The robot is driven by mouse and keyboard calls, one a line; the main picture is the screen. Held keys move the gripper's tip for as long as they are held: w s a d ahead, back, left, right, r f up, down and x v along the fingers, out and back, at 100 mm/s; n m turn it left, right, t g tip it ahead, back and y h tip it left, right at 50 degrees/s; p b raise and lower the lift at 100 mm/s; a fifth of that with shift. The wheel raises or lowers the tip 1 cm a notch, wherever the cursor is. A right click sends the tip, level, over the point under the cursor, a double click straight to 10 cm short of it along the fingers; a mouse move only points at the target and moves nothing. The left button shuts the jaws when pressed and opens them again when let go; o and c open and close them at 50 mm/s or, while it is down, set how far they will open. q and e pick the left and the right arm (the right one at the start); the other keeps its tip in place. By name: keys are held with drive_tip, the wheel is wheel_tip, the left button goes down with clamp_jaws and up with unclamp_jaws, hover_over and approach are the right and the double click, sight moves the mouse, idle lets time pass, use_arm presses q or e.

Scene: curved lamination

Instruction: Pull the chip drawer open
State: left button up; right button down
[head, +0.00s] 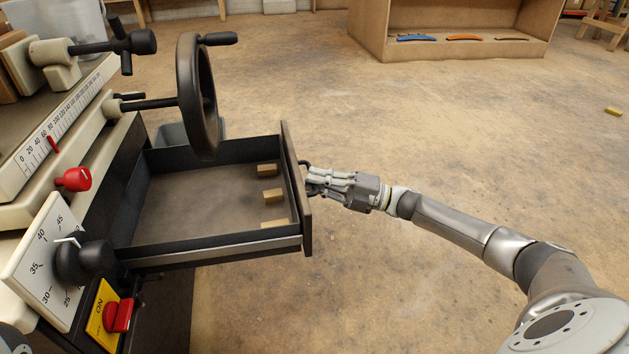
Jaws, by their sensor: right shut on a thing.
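The chip drawer (185,200) stands pulled out to the right from the machine, its dark tray open to view. Several small wood blocks (272,196) lie inside near the front panel (297,185). My right gripper (310,178) is at the outer face of the front panel, shut on the drawer's dark handle (304,164); the fingers hide part of the handle. My right arm reaches in from the lower right. My left gripper is not in view.
The machine (60,150) fills the left side, with a large handwheel (198,95) above the drawer and a red switch (118,315) below. A wooden shelf (370,30) with curved pieces stands at the back.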

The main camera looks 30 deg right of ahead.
drive_tip(key=shift+f, duration=0.15)
drive_tip(key=c, duration=1.5)
unclamp_jaws()
drive_tip(key=v, duration=1.2)
drive_tip(key=shift+d, duration=0.1)
